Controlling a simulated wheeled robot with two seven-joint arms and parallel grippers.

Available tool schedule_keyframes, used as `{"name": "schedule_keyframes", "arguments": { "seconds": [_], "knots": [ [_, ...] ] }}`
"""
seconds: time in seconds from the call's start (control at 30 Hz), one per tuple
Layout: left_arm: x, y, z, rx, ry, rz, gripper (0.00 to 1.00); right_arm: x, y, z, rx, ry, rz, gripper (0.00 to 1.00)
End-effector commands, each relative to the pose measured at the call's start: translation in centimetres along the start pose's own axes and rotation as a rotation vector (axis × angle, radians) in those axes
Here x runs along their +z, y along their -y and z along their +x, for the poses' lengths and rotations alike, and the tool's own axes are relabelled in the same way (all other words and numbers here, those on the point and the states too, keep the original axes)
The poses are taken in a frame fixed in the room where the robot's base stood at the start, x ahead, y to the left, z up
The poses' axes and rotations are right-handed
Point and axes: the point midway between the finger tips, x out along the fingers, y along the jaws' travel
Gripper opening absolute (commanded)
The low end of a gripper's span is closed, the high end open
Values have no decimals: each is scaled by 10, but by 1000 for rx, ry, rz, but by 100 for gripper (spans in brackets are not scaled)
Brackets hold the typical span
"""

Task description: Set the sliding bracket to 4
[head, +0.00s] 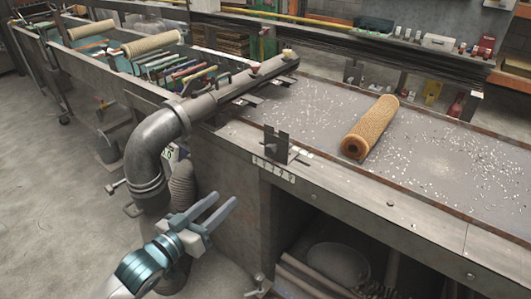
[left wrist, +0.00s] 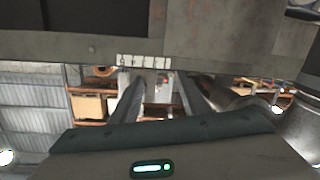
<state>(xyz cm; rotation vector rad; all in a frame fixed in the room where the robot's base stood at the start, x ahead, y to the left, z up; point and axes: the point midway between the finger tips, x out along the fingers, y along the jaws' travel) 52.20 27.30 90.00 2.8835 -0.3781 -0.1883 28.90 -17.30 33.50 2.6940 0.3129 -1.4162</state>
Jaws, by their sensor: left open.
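The sliding bracket (head: 276,146) is a dark grey upright plate with a notched top, standing at the front edge of the metal table. A pale number scale (head: 273,170) is on the table's front face just below it. The digits are too small to read, so I cannot tell which number the bracket is at. My left gripper (head: 225,198) is open and empty, in front of the table, lower and to the left of the bracket, apart from it. In the left wrist view the scale (left wrist: 143,60) shows beyond the two fingers. My right gripper is not in view.
A tan mesh tube (head: 371,127) lies on the table (head: 440,150) among scattered pale bits. A thick grey pipe (head: 155,145) bends down left of the bracket, near my left gripper. An open shelf (head: 330,262) under the table holds a round dish and rods.

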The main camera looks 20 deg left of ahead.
Motion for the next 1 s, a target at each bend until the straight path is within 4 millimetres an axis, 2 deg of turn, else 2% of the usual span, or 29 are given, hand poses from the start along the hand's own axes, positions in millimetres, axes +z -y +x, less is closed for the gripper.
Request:
{"name": "schedule_keyframes", "arguments": {
  "seconds": [0.03,0.1,0.23,0.73,1.0],
  "knots": [
    [-21,-13,-7,29,-25,0,41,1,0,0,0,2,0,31],
    [-42,-27,-14,59,-47,-6,41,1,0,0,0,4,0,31],
    [-62,-41,-24,91,-70,-13,41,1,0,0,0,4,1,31],
    [-67,-45,-24,98,-75,-16,41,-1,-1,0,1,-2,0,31],
    [-69,-46,-9,97,-77,-16,41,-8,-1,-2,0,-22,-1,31]
  ]
}}
